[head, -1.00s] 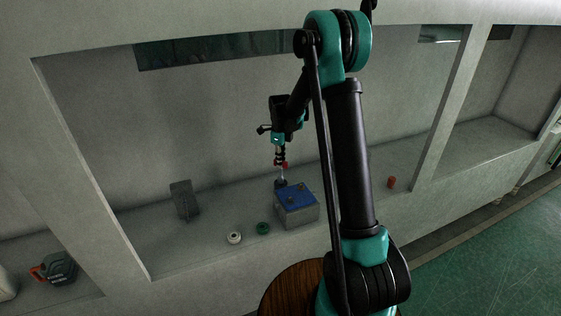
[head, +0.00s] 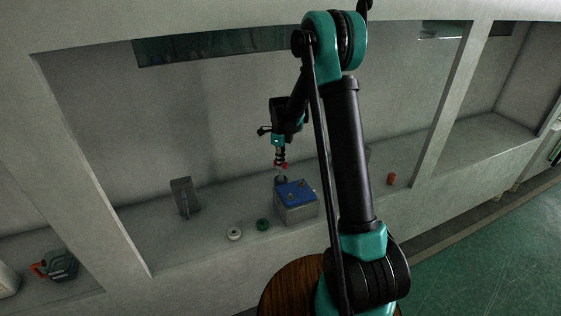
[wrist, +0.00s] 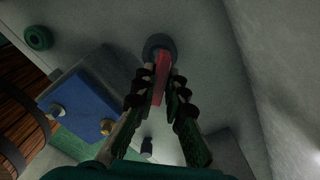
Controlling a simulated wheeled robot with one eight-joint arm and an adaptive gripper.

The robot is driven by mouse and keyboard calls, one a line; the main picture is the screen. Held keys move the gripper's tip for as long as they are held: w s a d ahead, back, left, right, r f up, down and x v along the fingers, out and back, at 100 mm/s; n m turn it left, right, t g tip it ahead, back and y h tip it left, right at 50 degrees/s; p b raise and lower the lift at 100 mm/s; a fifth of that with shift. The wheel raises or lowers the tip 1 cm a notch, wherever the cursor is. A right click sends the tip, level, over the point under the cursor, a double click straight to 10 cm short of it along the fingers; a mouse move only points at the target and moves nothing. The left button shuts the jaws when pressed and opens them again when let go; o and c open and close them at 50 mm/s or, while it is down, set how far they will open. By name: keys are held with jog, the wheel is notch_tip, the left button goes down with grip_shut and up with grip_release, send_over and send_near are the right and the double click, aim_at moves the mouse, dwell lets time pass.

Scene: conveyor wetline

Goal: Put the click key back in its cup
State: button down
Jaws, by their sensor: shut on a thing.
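The click key (wrist: 161,78), a slim tool with a red part, is held between my gripper's fingers (wrist: 160,88) in the wrist view. Its red also shows at my gripper (head: 280,163) in the head view, above the ledge. The cup (wrist: 157,46) is small, dark and round, and lies just past the fingertips in the wrist view, partly behind the key's end. In the head view the cup (head: 281,182) stands below my gripper, behind the battery-like box. I cannot tell whether the key's tip is inside the cup.
A blue-topped grey box (head: 297,208) with terminals stands close beside the cup. A white ring (head: 234,234) and a green ring (head: 263,225) lie in front of it. A dark upright plate (head: 185,197) is at left, a red cylinder (head: 391,179) at right.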

jog(key=shift+f, duration=1.3)
jog(key=c, duration=1.5)
grip_release()
notch_tip(320, 180, up, 12)
jog(key=shift+s, duration=0.1)
jog(key=s+d+n+t, duration=0.1)
jog(key=s+d+n, duration=0.2)
jog(key=s+n, duration=0.4)
jog(key=s+d+f+n+t, duration=0.1)
jog(key=s+d+n, duration=0.3)
jog(key=s+n, duration=0.4)
jog(key=s+d+f+n+t, duration=0.1)
jog(key=s+d+n, duration=0.3)
jog(key=s, duration=1.3)
jog(key=n+t, duration=0.1)
jog(key=n, duration=0.3)
jog(key=shift+s+d+f, duration=0.2)
jog(key=shift+s+f, duration=0.05)
jog(key=shift+s, duration=0.05)
